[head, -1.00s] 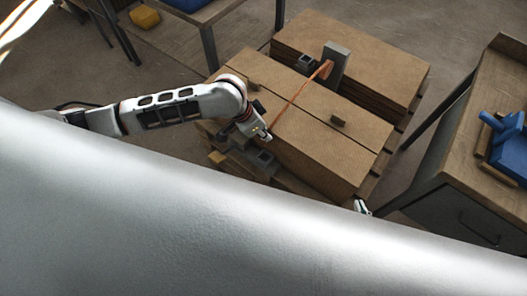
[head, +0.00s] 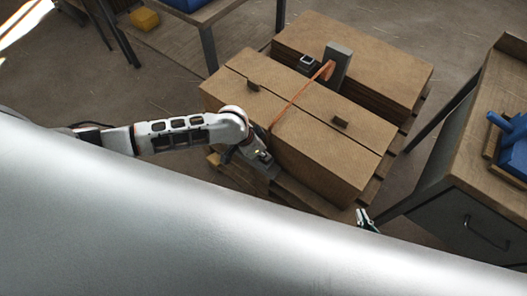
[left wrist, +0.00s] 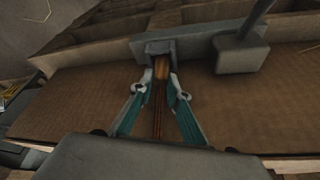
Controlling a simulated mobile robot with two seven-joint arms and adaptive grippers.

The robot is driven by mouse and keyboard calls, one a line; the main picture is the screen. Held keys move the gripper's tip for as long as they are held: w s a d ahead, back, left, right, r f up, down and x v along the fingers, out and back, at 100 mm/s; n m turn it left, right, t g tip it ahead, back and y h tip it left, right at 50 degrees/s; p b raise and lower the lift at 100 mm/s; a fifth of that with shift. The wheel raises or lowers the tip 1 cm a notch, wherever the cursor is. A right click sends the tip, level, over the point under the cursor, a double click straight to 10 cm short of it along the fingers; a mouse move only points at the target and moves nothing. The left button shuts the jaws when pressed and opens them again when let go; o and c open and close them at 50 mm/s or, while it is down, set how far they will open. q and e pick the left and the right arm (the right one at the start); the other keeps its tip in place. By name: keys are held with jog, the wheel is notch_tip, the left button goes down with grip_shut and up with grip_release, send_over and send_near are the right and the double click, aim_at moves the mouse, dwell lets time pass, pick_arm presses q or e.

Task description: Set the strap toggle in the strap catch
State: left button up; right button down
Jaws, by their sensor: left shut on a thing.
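In the left wrist view my left gripper (left wrist: 161,82) is shut on the orange-brown strap toggle (left wrist: 161,66). The toggle is at the mouth of the grey strap catch (left wrist: 172,46); how deep it sits I cannot tell. The reddish strap (left wrist: 158,118) runs back between the fingers. In the head view the orange strap (head: 297,97) crosses the top of the cartons and goes down their near side to my left gripper, which hides the catch there. My right gripper (head: 366,219) shows small by the near right corner; its opening is unclear.
Brown cartons (head: 335,150) stand on a wooden pallet (head: 372,187), with a grey upright post (head: 337,66) between them. A workbench (head: 465,130) with a blue thing (head: 513,142) stands at the right. My own grey body covers the lower left.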

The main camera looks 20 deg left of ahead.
jog(key=shift+r, duration=0.1)
pick_arm(q)
jog(key=o, duration=0.6)
jog(key=shift+f, duration=0.1)
pick_arm(e)
jog(key=shift+w+r, duration=0.1)
jog(key=shift+r, duration=0.05)
